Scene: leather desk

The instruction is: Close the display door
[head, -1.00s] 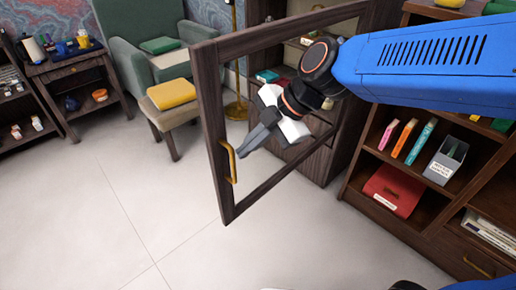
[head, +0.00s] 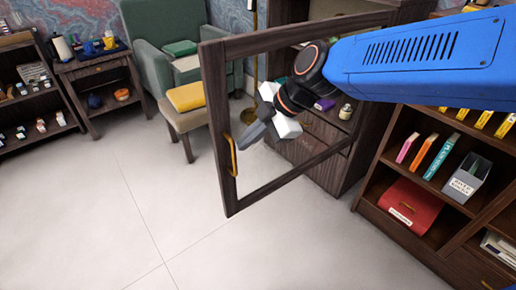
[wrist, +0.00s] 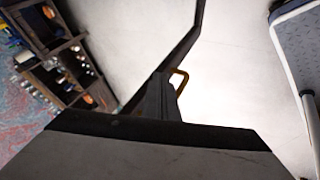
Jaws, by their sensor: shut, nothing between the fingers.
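The display door (head: 214,130) is a dark wood frame around a see-through pane. It stands swung open from the display cabinet (head: 318,135) behind it. A gold handle (head: 231,155) is on its free left side. My gripper (head: 243,145) is shut and empty, its grey fingers pointing down and left, close to the handle. In the wrist view the shut fingers (wrist: 160,95) reach up beside the gold handle (wrist: 180,80), overlapping it in the picture. I cannot tell whether they touch the handle or door. My blue arm hides the door's upper right part.
A bookcase (head: 375,200) with books and a red box (head: 403,205) stands to the right. The pale floor (head: 110,220) at front left is clear.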

